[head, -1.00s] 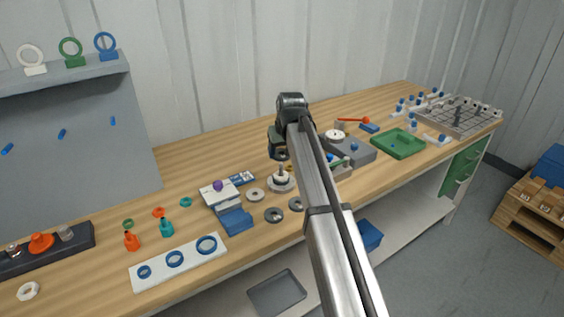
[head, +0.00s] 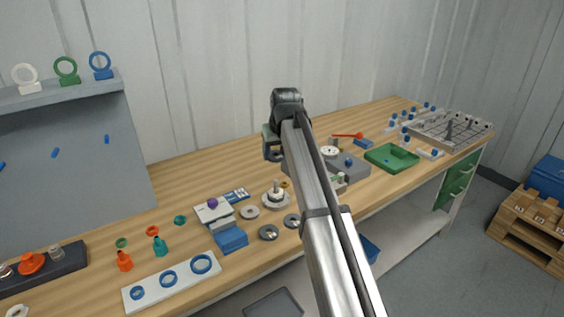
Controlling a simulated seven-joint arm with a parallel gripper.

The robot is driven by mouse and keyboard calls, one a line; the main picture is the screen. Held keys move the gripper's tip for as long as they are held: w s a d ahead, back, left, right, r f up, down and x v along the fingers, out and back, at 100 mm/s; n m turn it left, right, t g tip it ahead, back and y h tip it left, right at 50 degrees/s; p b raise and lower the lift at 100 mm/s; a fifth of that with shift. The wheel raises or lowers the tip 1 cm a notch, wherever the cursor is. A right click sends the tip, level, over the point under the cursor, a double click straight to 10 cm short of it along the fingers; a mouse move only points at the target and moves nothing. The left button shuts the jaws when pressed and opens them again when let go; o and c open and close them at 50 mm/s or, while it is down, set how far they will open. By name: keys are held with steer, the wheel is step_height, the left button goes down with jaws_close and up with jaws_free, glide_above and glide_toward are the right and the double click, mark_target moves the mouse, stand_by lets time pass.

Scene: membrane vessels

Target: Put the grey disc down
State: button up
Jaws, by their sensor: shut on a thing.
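My gripper (head: 273,156) is in the air above the middle of the workbench, partly hidden behind my own arm. It is shut on the grey disc, which is too small and too covered to make out clearly. Below the gripper stands a round pale base with an upright post (head: 276,197), apart from the gripper. Loose grey ring-shaped discs lie flat on the wood in front of it: one dark (head: 268,232), one partly beside my arm (head: 292,221) and one lighter (head: 250,212).
A grey block with a blue knob (head: 350,166) and a green tray (head: 379,154) stand to the right. A blue block (head: 231,239) and a white board with blue rings (head: 147,293) lie to the left. Bare wood shows behind the post.

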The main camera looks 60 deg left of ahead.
steer(key=w+d+f+m, duration=0.1)
steer(key=w+d+f, duration=0.5)
steer(key=w+d, duration=0.35)
steer(key=shift+n, duration=0.5)
steer(key=shift+s+d+f, duration=0.35)
steer(key=shift+d+f, duration=0.15)
steer(key=shift+f, duration=1.45)
steer(key=shift+s+d+f, duration=0.4)
steer(key=shift+d+f, duration=0.1)
steer(key=shift+f, duration=1.45)
steer(key=shift+s+d+f, duration=0.35)
steer(key=shift+d+f, duration=0.15)
steer(key=shift+f, duration=1.45)
steer(key=shift+f, duration=0.1)
steer(key=o, duration=1)
steer(key=shift+o, duration=0.2)
steer(key=v, duration=1.2)
